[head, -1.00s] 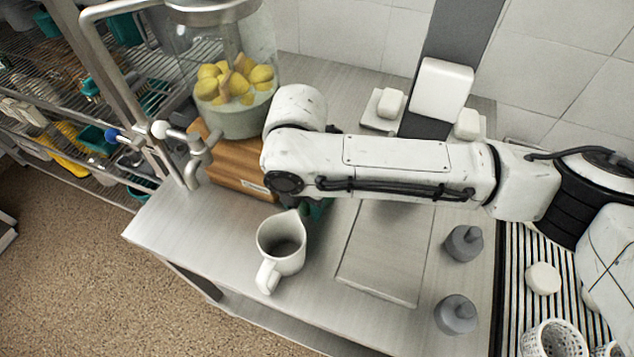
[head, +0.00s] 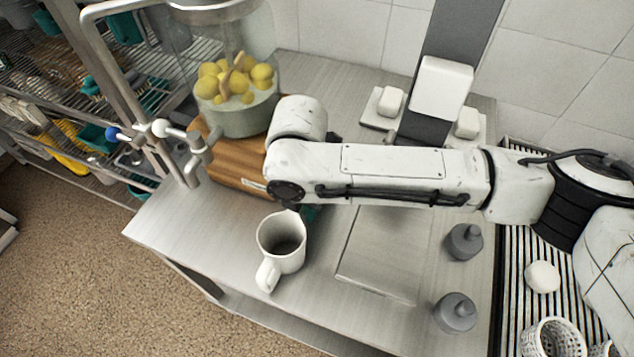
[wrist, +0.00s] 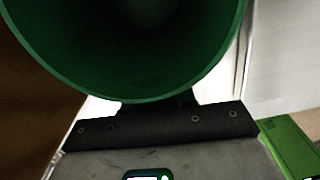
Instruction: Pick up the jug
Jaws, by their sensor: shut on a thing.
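The white jug (head: 281,246) stands upright on the steel table in the head view, with its handle towards the front and its mouth facing up. My gripper (head: 311,213) is at the jug's far right side, mostly hidden below my arm; only a small dark green part shows. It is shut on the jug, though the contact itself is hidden. In the wrist view, a large dark green round form fills the top above my gripper's black bar, with pale patches beside it; I cannot tell which part of the jug this shows.
A wooden block (head: 238,163) under a glass dispenser (head: 240,105) of yellow fruit stands behind left. A flat board (head: 380,262) lies between. The table's front edge is close to the jug.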

